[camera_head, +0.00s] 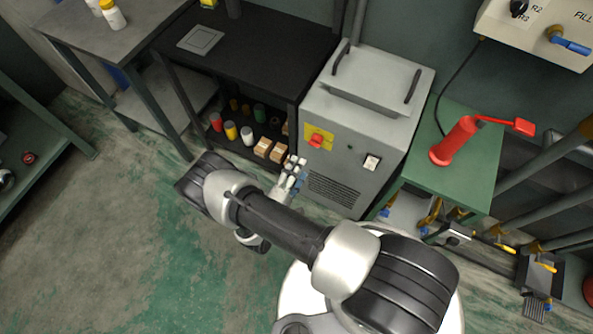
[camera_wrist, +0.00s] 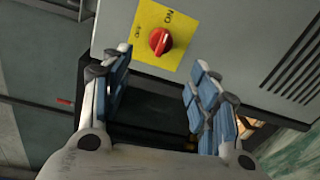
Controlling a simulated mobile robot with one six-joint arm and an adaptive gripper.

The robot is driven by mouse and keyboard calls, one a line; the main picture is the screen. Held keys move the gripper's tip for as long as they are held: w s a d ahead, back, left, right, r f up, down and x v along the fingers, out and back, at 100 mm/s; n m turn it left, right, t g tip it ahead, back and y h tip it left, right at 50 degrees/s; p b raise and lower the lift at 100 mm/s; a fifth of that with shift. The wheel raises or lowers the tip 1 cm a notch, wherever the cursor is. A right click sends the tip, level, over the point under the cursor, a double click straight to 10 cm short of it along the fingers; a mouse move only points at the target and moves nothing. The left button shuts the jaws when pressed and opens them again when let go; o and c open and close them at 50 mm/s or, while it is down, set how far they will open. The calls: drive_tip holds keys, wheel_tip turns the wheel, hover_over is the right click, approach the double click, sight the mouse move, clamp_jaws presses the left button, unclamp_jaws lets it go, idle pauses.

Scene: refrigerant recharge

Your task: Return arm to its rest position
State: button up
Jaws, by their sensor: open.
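My gripper (camera_head: 291,178) is at the end of my arm, in front of the lower front of a grey machine cabinet (camera_head: 345,132) in the head view. In the wrist view my gripper (camera_wrist: 160,98) is open, with its blue-padded fingers spread apart and nothing between them. Beyond the fingers is the cabinet's yellow switch plate (camera_wrist: 148,18) with a red rotary knob (camera_wrist: 159,41). The knob (camera_head: 316,140) also shows in the head view, a little above and right of the fingers. Whether the fingers touch the cabinet is hard to tell.
A black shelf bench (camera_head: 262,42) with bottles and boxes stands left of the cabinet. A green stand (camera_head: 476,176) with a red cylindrical tool (camera_head: 456,140) stands right. A grey table (camera_head: 112,44) is at upper left. Open floor (camera_head: 120,230) lies at left.

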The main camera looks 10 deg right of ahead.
drive_tip(key=shift+s+a, duration=0.1)
drive_tip(key=shift+s, duration=0.05)
idle(0.4)
drive_tip(key=d+r+m+g+h, duration=0.1)
drive_tip(key=d+r+m+g, duration=0.25)
drive_tip(key=r, duration=0.55)
drive_tip(key=d+r+m+g+h, duration=0.1)
drive_tip(key=d+r+m+g, duration=0.3)
drive_tip(key=r, duration=0.6)
drive_tip(key=d+r+m+g, duration=0.2)
drive_tip(key=r+g, duration=0.4)
drive_tip(key=r, duration=0.3)
drive_tip(key=s+a+r+m+t+y, duration=0.2)
drive_tip(key=s+r+m+t+y, duration=0.1)
drive_tip(key=s+r+y, duration=0.9)
drive_tip(key=s+r+t, duration=0.1)
drive_tip(key=s+r, duration=0.4)
drive_tip(key=s, duration=0.1)
drive_tip(key=shift+r, duration=0.35)
